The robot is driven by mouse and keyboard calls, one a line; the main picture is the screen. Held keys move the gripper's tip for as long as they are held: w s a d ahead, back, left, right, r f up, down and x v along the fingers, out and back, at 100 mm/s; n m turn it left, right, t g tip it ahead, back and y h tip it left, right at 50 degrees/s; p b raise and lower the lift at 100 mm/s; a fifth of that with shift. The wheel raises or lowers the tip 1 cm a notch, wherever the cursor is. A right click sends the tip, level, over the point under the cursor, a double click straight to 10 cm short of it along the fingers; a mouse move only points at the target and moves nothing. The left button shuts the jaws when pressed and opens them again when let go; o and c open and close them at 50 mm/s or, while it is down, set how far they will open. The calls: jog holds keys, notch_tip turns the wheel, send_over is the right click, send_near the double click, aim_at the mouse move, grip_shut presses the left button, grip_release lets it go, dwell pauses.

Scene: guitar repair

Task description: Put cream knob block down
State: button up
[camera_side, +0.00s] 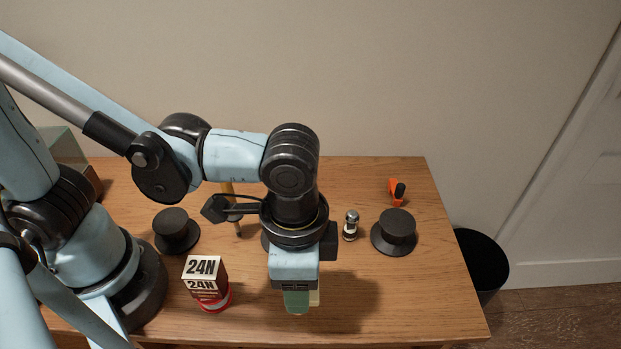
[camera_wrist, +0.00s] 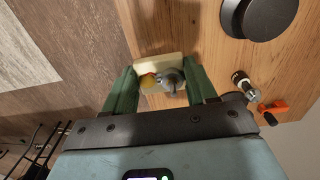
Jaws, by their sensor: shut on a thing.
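My gripper (camera_side: 299,303) has green fingers and points down over the front middle of the table. It is shut on the cream knob block (camera_side: 314,298), of which only a thin strip shows beside the finger in the side view. In the wrist view the cream knob block (camera_wrist: 157,61) sits between the fingertips of my gripper (camera_wrist: 161,74). A yellow knob and a grey metal knob show on it. I cannot tell whether the block touches the table (camera_side: 420,310) or hangs just above it.
A red and white 24N box (camera_side: 204,283) stands left of my gripper. Black round stands (camera_side: 175,233) (camera_side: 395,233) are at left and right. The front right of the table is clear.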

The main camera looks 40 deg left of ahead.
jog(key=w+f, duration=0.1)
jog(key=w, duration=0.1)
jog(key=w+a+f, duration=0.1)
jog(key=w, duration=0.1)
jog(key=shift+a+f, duration=0.1)
jog(key=shift+f, duration=0.2)
jog(key=shift+w+f, duration=0.1)
jog(key=shift+f, duration=1.95)
jog(key=shift+f, duration=0.15)
jog(key=o, duration=1.1)
jog(key=shift+c, duration=0.2)
notch_tip(320, 180, up, 12)
jog(key=w+a+n+t, duration=0.1)
jog(key=a+n+t, duration=0.1)
jog(key=a, duration=0.5)
jog(key=w+a+r+n+t, duration=0.1)
jog(key=w+a+n+t, duration=0.1)
jog(key=a+n, duration=0.2)
jog(key=w+a+n+t, duration=0.2)
jog(key=a+n+t, duration=0.1)
jog(key=a, duration=0.7)
jog(key=shift+w+r, duration=0.25)
jog(key=shift+r, duration=0.15)
